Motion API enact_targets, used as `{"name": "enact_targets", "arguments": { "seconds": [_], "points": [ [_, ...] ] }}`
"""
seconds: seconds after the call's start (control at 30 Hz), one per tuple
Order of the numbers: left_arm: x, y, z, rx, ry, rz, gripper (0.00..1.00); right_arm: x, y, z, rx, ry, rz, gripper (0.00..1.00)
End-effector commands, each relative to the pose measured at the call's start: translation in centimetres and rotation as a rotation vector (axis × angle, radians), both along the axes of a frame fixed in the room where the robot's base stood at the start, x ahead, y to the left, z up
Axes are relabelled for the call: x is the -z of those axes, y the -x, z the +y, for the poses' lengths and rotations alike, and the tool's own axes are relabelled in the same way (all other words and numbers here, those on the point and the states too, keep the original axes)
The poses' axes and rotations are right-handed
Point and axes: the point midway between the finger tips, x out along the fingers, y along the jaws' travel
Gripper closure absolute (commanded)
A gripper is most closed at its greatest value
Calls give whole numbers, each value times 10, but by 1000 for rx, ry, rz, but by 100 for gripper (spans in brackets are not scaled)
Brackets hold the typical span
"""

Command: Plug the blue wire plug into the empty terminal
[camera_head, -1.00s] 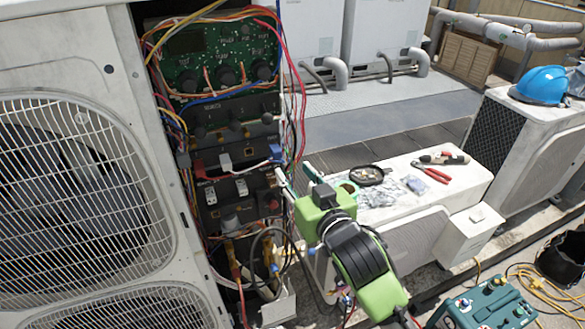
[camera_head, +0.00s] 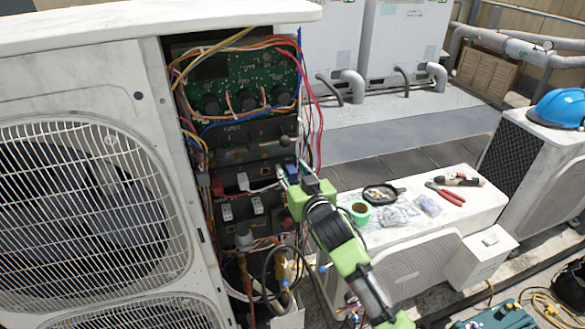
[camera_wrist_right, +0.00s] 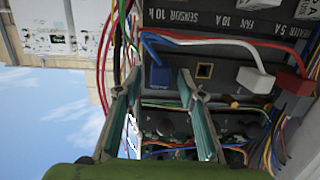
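The blue wire plug (camera_wrist_right: 160,75) sits at the edge of the dark terminal block, with a blue wire at it; it also shows in the head view (camera_head: 291,172). The empty terminal (camera_wrist_right: 204,71), a small square socket, is between the blue plug and a white plug (camera_wrist_right: 256,80). A red plug (camera_wrist_right: 292,84) is farther along the row. My right gripper (camera_wrist_right: 158,82) is open, its fingertips on either side of the blue plug with a visible gap to each side. Whether the plug is seated cannot be told. My left gripper is not in view.
The open condenser cabinet has a green circuit board (camera_head: 235,85) above and loose red wires (camera_head: 312,100) close to my right gripper. A white unit (camera_head: 450,215) to the right bears green tape (camera_head: 359,209), a dark dish (camera_head: 383,193) and red pliers (camera_head: 446,193).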

Motion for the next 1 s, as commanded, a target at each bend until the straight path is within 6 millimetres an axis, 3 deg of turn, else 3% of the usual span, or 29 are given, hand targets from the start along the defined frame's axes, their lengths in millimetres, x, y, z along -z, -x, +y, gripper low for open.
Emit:
{"name": "enact_targets", "arguments": {
  "seconds": [0.33, 0.5, 0.57, 0.6, 0.67, 1.0],
  "points": [
    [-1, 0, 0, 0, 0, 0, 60, 1, -3, 1, 0, 0, 1, 64],
    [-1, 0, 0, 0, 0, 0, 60, 1, -3, 1, 0, 0, 1, 100],
    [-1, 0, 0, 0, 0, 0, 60, 1, -3, 1, 0, 0, 1, 100],
    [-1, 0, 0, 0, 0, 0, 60, 1, -3, 1, 0, -1, 1, 87],
    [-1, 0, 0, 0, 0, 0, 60, 1, -3, 1, 0, 0, 1, 100],
    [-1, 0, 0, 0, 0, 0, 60, 1, -3, 1, 0, 1, 2, 100]
  ]
}}
